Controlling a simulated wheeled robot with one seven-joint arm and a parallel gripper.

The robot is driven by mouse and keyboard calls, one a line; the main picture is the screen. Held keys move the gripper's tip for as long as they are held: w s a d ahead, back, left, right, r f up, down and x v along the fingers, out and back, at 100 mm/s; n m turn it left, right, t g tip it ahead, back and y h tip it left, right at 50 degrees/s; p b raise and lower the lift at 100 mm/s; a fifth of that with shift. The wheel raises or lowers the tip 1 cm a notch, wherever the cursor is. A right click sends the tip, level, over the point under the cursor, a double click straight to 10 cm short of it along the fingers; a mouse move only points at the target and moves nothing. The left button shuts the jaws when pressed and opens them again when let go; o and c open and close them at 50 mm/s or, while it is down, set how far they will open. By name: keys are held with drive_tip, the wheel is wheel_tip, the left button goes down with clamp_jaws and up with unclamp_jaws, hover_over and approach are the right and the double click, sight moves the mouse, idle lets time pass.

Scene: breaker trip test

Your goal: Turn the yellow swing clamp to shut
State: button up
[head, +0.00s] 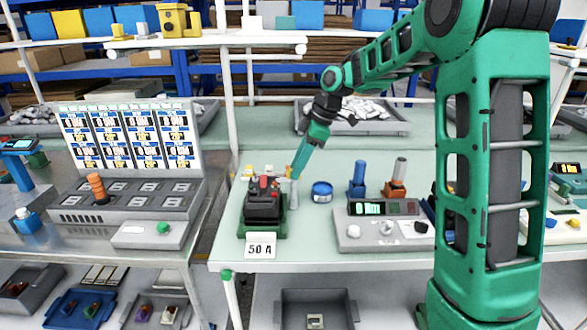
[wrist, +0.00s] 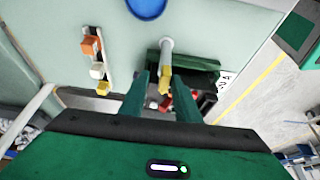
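The breaker (head: 262,208) is a black block with red parts on a green base, on the table behind the "50 A" card. A grey post (head: 293,196) stands at its right side. The yellow swing clamp (wrist: 165,80) shows in the wrist view at the end of the grey post (wrist: 166,52), beside the breaker's dark and red parts. My gripper (head: 295,173) points down at the post top. In the wrist view its two green fingers (wrist: 164,90) stand apart, one on each side of the yellow clamp. Contact is not clear. The fingers partly hide the breaker.
A blue round container (head: 321,191) sits right of the post. A grey meter box (head: 383,226) with a green display stands further right, with blue and orange holders behind it. A rack with orange, white and yellow pieces (wrist: 96,62) lies beside the post.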

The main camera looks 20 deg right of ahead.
drive_tip(key=shift+s+a, duration=0.1)
drive_tip(key=shift+a, duration=0.1)
drive_tip(key=v, duration=1)
drive_tip(key=shift+d+r, duration=0.25)
drive_tip(key=s+d+f+m+h, duration=0.1)
drive_tip(key=s+d+f+m, duration=0.3)
drive_tip(key=s+m, duration=0.3)
drive_tip(key=s+d+f+m+g+h, duration=0.1)
drive_tip(key=s+d+f+m, duration=0.3)
drive_tip(key=s, duration=1.4)
drive_tip(key=s+d+f+m+h, duration=0.2)
drive_tip(key=s+d+f+m, duration=0.2)
drive_tip(key=s+m, duration=0.5)
drive_tip(key=s, duration=0.4)
drive_tip(key=shift+s+f+m, duration=0.15)
drive_tip(key=shift+f+m, duration=0.2)
drive_tip(key=shift+m, duration=0.05)
drive_tip(key=shift+g, duration=0.3)
